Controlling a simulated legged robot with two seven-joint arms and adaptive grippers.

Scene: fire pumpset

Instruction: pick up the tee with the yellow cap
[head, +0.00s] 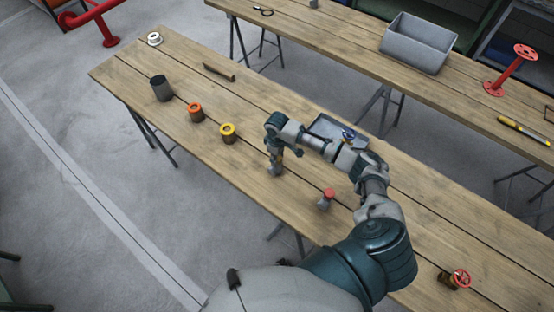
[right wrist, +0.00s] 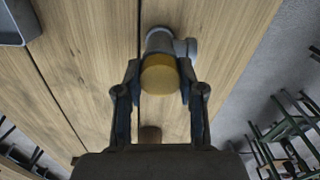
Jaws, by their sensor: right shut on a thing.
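The tee with the yellow cap (right wrist: 159,74) is between the fingers of my right gripper (right wrist: 159,88) in the right wrist view. Its yellow cap faces the camera and its grey body with a side branch shows beyond. In the head view my right gripper (head: 275,160) points down over the table, shut on the tee (head: 277,171), which is mostly hidden by the fingers. Whether the tee touches the table I cannot tell. My left gripper is not in view.
On the same wooden table (head: 180,130) stand a grey cup (head: 161,88), an orange-topped piece (head: 195,112), a yellow-topped piece (head: 228,132), a red-capped tee (head: 326,199) and a red-wheeled valve (head: 456,279). A grey tray (head: 325,126) with a blue-handled valve (head: 348,135) lies behind my right arm.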

